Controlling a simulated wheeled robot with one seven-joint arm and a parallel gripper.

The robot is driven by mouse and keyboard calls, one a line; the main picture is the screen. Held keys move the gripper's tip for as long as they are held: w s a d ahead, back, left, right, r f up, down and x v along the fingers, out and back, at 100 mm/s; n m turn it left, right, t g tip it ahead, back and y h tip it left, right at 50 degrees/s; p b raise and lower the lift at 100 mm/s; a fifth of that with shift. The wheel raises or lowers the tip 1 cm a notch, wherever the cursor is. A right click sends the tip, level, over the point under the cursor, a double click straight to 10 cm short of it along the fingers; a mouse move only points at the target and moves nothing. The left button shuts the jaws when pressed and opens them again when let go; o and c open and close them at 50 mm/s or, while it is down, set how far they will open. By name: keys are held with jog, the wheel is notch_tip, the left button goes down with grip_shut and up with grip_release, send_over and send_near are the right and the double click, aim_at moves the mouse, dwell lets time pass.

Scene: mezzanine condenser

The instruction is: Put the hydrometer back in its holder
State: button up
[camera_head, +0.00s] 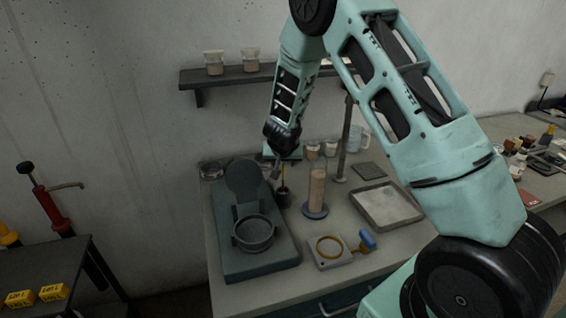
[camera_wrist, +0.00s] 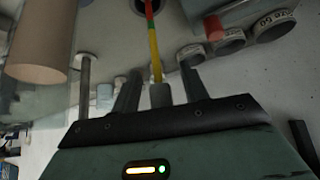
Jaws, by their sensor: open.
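The hydrometer (camera_wrist: 154,45) shows in the wrist view as a thin stem with red, yellow and green bands and a grey end. Its far end reaches a dark round opening, a small dark cup (camera_head: 283,198) that looks like the holder. In the head view the thin stem (camera_head: 283,178) stands up from this cup. My gripper (camera_wrist: 159,92) is open, with one finger on each side of the grey end; a gap shows on both sides. In the head view my gripper (camera_head: 279,164) is just above the cup. How deep the hydrometer sits is hidden.
A tall cylinder of brownish liquid (camera_head: 317,190) stands close right of the cup. A dark device with a raised round lid (camera_head: 243,179) is at left. A tray (camera_head: 388,205), a stand rod (camera_head: 345,140) and a pale block with a yellow ring (camera_head: 329,247) share the bench.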

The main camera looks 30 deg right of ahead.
jog(key=p+v, duration=0.5)
jog(key=v, duration=1.1)
jog(key=shift+r, duration=0.3)
jog(key=shift+s+a, duration=0.15)
jog(key=s+a+f+n+g+y+b, duration=0.1)
jog(key=s+a+n+y+b, duration=0.3)
jog(key=a, duration=0.7)
jog(key=s+a+f+n+y+b, duration=0.1)
jog(key=s+a+n+y, duration=0.3)
jog(key=a, duration=0.6)
jog(key=s+a+f+n+g+h+b, duration=0.1)
jog(key=s+n+g+b, duration=0.1)
jog(key=s, duration=0.9)
jog(key=s+a+f+n+g+h+b, duration=0.1)
jog(key=s+n+g+h+b, duration=0.1)
jog(key=s, duration=1)
jog(key=n+g+b, duration=0.1)
jog(key=n, duration=0.1)
jog(key=shift+s+a+f+n+b, duration=0.3)
jog(key=shift+s+a+f, duration=0.05)
jog(key=shift+a, duration=0.05)
